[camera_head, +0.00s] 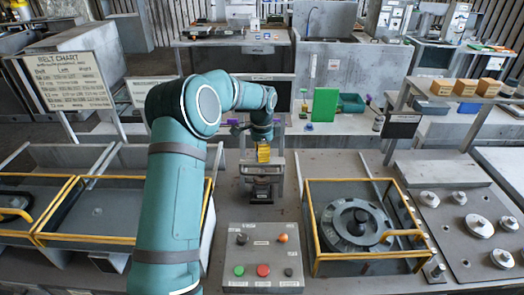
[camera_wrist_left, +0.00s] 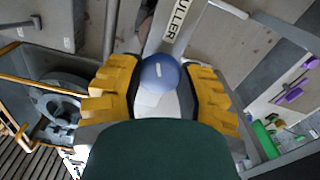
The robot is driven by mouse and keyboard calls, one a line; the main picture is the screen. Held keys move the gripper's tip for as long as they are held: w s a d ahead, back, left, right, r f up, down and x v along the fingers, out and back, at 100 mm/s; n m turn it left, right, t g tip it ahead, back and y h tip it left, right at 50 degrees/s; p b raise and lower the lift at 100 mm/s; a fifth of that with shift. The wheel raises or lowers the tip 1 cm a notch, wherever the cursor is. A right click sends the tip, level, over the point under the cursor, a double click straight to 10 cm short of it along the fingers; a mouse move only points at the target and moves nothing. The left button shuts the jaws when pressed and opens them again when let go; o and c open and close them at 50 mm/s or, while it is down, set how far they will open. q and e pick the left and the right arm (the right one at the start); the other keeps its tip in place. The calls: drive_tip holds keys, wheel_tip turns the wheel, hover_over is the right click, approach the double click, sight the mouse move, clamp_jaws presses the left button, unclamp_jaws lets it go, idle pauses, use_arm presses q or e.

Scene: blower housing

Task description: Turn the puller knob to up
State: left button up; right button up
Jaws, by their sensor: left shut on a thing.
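The puller knob (camera_wrist_left: 159,73) is round and blue, with a short white mark on its face. It shows in the left wrist view beside a label reading "PULLER" (camera_wrist_left: 181,22). My left gripper (camera_wrist_left: 160,92) has its yellow fingers on both sides of the knob and is shut on it. In the head view, my left gripper (camera_head: 263,153) points down at the puller stand (camera_head: 262,183) in the middle of the bench; the knob is hidden there. Which position the white mark indicates cannot be told. My right gripper is not in view.
A control panel (camera_head: 262,274) with green and red buttons sits in front of the puller stand. A yellow-railed bay (camera_head: 350,264) holds a dark round housing (camera_head: 352,222) on the right. A green block (camera_head: 325,104) stands behind. A belt chart sign (camera_head: 68,82) is at left.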

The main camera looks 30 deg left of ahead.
use_arm(q)
drive_tip(key=n, duration=0.6)
drive_tip(key=shift+p, duration=0.35)
drive_tip(key=n, duration=0.6)
drive_tip(key=shift+n+p, duration=0.35)
drive_tip(key=shift+n, duration=0.05)
drive_tip(key=n+p, duration=0.1)
drive_tip(key=n, duration=0.5)
drive_tip(key=n+p, duration=0.1)
drive_tip(key=n, duration=0.5)
drive_tip(key=shift+n, duration=0.3)
drive_tip(key=n, duration=0.5)
drive_tip(key=shift+p, duration=0.3)
drive_tip(key=n, duration=0.6)
drive_tip(key=shift+n, duration=0.4)
drive_tip(key=n, duration=1.1)
drive_tip(key=shift+n, duration=0.5)
